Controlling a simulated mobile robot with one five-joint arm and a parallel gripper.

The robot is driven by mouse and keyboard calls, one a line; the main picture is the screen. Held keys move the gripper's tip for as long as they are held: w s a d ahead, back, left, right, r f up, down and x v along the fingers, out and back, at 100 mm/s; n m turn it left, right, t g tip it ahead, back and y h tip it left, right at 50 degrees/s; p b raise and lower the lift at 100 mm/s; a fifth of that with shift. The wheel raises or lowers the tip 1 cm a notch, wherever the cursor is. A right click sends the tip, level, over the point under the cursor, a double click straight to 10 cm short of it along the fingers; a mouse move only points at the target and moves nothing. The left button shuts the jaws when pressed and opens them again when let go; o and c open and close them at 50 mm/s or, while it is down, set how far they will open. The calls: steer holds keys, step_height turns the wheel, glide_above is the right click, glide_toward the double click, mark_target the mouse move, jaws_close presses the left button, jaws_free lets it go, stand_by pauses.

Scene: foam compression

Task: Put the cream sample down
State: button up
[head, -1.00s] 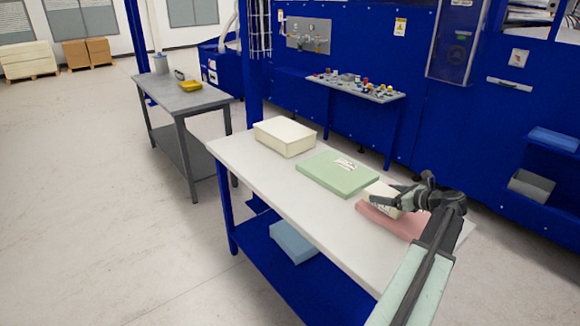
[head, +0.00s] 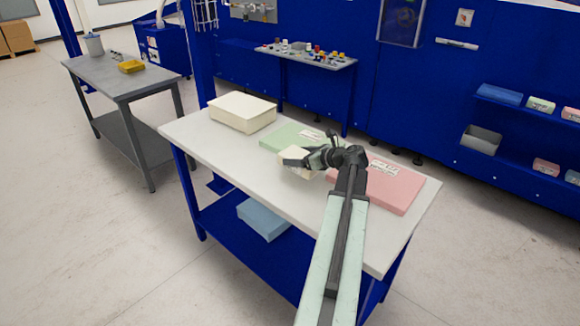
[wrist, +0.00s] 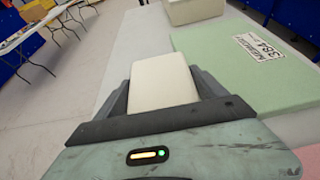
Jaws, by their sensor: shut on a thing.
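The cream sample (head: 295,161) is a small pale block, held by my gripper (head: 302,158) over the white bench top (head: 230,162). It also fills the space between my fingers in the wrist view (wrist: 163,82). My gripper is shut on its sides. In the head view, the sample is in front of the green foam slab (head: 281,136), whose near part is partly hidden by my gripper. In the wrist view, the green slab (wrist: 240,75) lies to the right. I cannot tell whether the sample touches the bench.
A large cream block (head: 243,111) stands at the bench's far left end, and a labelled pink slab (head: 385,190) lies to the right of my gripper. The bench's front left strip is clear. A blue block (head: 263,218) sits on the lower shelf. A grey table (head: 105,80) stands behind left.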

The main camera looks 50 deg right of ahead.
steer(key=shift+w+a+f, duration=0.1)
steer(key=shift+w+a, duration=0.6)
steer(key=shift+w, duration=0.2)
steer(key=f+b, duration=0.4)
steer(key=shift+w, duration=0.2)
steer(key=shift+a+r, duration=0.1)
steer(key=shift+r, duration=0.15)
steer(key=shift+f, duration=0.2)
steer(key=o, duration=1)
steer(key=shift+o, duration=0.2)
